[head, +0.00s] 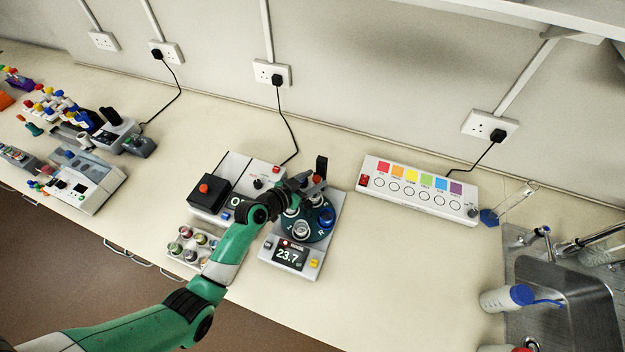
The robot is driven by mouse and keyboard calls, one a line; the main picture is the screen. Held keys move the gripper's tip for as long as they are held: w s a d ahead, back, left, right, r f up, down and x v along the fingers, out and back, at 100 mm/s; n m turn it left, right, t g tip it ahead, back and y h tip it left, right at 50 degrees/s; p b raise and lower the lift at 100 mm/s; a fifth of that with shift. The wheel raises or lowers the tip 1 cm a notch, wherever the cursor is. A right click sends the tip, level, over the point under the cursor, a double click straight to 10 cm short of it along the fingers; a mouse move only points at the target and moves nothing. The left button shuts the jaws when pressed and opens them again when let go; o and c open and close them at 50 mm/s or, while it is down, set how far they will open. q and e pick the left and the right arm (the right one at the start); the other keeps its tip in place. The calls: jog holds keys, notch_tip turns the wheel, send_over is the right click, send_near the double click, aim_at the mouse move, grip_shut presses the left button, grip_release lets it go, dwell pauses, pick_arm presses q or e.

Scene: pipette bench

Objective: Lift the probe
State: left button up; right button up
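A grey instrument (268,247) stands in the middle of the bench. Its display reads 23.7, and a dark round turntable with several ringed wells sits behind the display. A black upright part (321,165) rises at the instrument's back; I cannot tell whether this is the probe. My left arm, green and white, reaches in from the lower left. My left gripper (303,187) is over the back of the turntable, close to the black upright part. Its fingers are too small and dark to tell open from shut, or whether they touch anything. My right gripper is not in view.
A box with a black block and red knob (205,194) stands left of the instrument, with a tray of small jars (184,253) in front. A colour-labelled panel (417,189) is behind right. A sink (560,300) is at the far right.

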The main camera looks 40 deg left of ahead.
pick_arm(q)
grip_shut()
dwell(1.2)
